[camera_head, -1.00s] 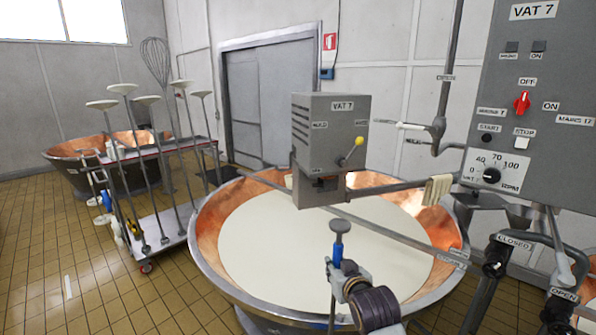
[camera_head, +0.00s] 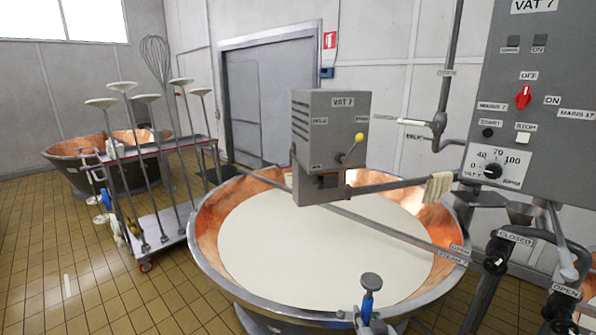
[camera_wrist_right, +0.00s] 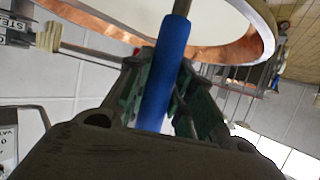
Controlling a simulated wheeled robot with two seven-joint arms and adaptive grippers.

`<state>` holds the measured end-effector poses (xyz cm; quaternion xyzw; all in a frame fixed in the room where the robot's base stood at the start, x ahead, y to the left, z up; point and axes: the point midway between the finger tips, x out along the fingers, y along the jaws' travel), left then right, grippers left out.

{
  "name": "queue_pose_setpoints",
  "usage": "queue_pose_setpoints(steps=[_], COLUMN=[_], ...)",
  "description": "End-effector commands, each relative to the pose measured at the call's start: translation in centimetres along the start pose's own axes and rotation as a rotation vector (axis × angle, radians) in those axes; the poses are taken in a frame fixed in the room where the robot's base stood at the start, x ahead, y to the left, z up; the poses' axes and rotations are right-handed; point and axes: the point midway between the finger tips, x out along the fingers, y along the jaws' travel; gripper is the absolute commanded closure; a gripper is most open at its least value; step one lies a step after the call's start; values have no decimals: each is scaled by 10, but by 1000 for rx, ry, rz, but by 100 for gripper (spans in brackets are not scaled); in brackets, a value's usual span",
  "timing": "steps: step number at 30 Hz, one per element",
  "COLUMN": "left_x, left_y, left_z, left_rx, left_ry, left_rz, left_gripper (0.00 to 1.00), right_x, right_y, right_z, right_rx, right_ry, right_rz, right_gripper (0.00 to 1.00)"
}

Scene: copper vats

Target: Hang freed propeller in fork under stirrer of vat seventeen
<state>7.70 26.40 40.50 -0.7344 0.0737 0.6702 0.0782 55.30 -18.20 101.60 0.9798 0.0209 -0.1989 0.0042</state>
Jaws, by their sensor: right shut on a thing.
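My right gripper (camera_head: 368,318) is at the bottom edge of the head view, before the near rim of the vat. It is shut on a blue handle (camera_head: 368,297) with a grey round cap. In the right wrist view the handle (camera_wrist_right: 165,75) stands between the green-padded fingers, with a grey shaft beyond; its far end is out of view. No propeller can be made out. The grey stirrer housing (camera_head: 328,125), labelled VAT 7, hangs over the vat (camera_head: 222,285). A dark opening (camera_head: 326,183) shows under it; a fork is not clear. My left gripper is not in view.
White liquid (camera_head: 320,245) fills the copper vat. A pipe (camera_head: 395,233) crosses over it, and a cloth (camera_head: 437,188) hangs on the arm at right. The control panel (camera_head: 540,100) and valves stand at right. A trolley (camera_head: 160,225) with long tools stands left on open floor.

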Motion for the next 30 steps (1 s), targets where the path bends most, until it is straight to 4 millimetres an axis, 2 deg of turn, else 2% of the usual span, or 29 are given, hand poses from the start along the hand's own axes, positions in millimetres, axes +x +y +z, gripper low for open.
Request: queue_pose_setpoints(steps=[9,15,30], left_x=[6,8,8], left_y=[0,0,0], left_z=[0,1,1], left_rx=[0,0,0], left_ry=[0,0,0], left_rz=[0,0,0], left_gripper=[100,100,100], right_x=[-15,-22,-25], right_y=[22,32,34], right_z=[46,64,70], right_rx=[11,15,17], right_ry=[3,4,6], right_rz=[27,37,39], right_gripper=[100,100,100])
